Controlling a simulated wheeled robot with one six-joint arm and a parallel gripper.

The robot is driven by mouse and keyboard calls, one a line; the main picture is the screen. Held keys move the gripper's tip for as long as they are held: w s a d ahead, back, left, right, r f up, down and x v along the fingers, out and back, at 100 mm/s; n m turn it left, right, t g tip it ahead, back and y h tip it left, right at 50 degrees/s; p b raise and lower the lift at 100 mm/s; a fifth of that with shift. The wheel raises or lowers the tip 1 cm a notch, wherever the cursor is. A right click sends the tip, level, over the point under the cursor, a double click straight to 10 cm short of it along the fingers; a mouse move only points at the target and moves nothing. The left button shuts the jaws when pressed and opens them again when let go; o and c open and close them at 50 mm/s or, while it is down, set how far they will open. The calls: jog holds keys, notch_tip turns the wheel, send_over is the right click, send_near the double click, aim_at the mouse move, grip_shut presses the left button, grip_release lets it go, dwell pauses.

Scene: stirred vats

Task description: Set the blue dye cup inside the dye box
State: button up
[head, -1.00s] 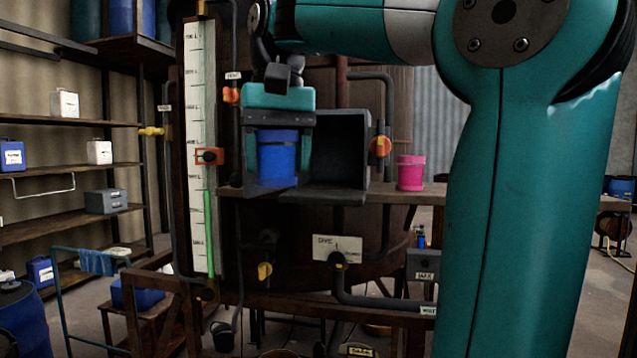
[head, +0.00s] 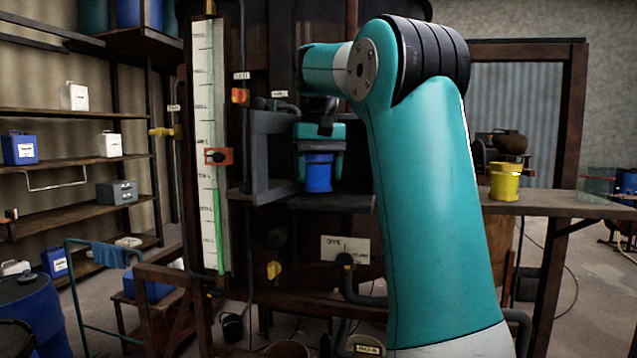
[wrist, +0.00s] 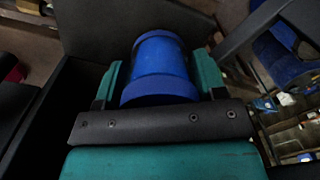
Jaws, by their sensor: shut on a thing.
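The blue dye cup (head: 318,174) is held upright in my gripper (head: 319,166), whose teal fingers close on its two sides. The cup also shows in the wrist view (wrist: 160,68), between the fingers of my gripper (wrist: 160,85). The dye box (head: 275,160) is a dark grey open-fronted box on the shelf by the vat. The cup is at the box's opening, and box walls show around it in the wrist view. I cannot tell whether the cup's base touches the box floor. My arm hides the right part of the box.
A yellow cup (head: 505,182) stands on the shelf to the right. The gauge board (head: 210,150) with an orange clamp (head: 219,157) stands left of the box. Yellow-handled and orange-handled valves are close by. A card (head: 345,249) hangs below.

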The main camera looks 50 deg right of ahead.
jog(key=shift+f, duration=0.6)
jog(key=shift+f+b, duration=0.25)
jog(key=shift+b, duration=0.05)
jog(key=o, duration=1.1)
jog(key=shift+r, duration=0.1)
jog(key=shift+r, duration=0.15)
notch_tip(320, 180, up, 6)
jog(key=p, duration=0.5)
jog(key=shift+r+p, duration=0.45)
jog(key=shift+r, duration=0.35)
